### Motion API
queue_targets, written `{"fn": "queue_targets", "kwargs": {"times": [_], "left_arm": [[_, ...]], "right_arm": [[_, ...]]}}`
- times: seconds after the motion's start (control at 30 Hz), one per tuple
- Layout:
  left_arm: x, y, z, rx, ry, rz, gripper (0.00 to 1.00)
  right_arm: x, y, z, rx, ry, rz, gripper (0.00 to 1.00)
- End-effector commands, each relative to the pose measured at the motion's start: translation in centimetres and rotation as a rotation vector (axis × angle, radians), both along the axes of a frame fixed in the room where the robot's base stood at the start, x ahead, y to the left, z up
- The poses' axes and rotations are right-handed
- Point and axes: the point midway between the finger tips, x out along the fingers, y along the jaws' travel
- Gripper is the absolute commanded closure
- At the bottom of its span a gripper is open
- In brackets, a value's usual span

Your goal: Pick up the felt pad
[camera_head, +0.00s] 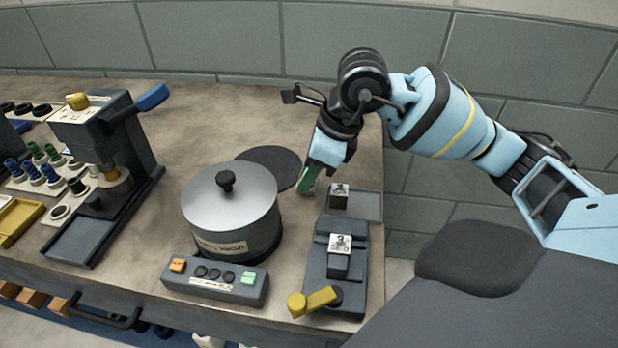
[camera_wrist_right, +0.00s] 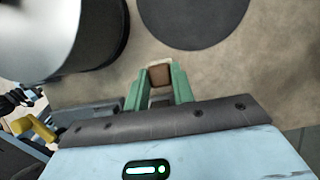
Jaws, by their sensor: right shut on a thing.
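My right gripper (camera_head: 306,184) points down over the bench, just right of the dark round mat and behind the clamp fixture. In the right wrist view its green fingers (camera_wrist_right: 159,88) are shut on a small brown block with a paler edge (camera_wrist_right: 160,74), which I take for the felt pad. The fingers hide its sides. In the head view the pad is too hidden to make out. I cannot tell whether it touches the bench. My left gripper is not in view.
A lidded metal pot (camera_head: 231,205) stands left of my gripper, by the flat dark round mat (camera_head: 272,164). A button box (camera_head: 214,281) and a grey fixture with a yellow lever (camera_head: 318,299) are in front. A press (camera_head: 110,150) stands left. The back bench is clear.

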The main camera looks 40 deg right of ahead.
Motion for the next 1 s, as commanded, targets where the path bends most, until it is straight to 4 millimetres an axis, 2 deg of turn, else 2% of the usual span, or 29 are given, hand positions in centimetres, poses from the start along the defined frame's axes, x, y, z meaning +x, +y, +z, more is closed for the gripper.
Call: {"fn": "queue_targets", "kwargs": {"times": [0.2, 0.4, 0.57, 0.83, 0.87, 0.97, 1.0], "left_arm": [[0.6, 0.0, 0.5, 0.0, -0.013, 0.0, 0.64], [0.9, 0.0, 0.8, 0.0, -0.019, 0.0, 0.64], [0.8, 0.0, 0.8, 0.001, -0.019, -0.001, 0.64], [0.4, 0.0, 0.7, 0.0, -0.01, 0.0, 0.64], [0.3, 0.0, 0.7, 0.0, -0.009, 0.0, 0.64], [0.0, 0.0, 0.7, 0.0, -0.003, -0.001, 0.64], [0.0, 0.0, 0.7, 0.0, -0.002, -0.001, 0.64]], "right_arm": [[0.1, 0.0, 4.5, 0.001, -0.007, 0.002, 0.98], [0.0, 0.0, 7.4, 0.002, -0.004, 0.001, 0.98], [0.0, 0.0, 8.4, 0.0, -0.002, 0.001, 0.98], [0.0, 0.0, 8.4, 0.001, 0.0, 0.001, 0.98], [0.0, 0.0, 8.4, 0.001, 0.0, 0.001, 0.79], [0.0, 0.0, 8.4, 0.001, 0.0, 0.001, 0.92], [0.0, 0.0, 8.4, 0.001, 0.0, 0.001, 0.93]]}}
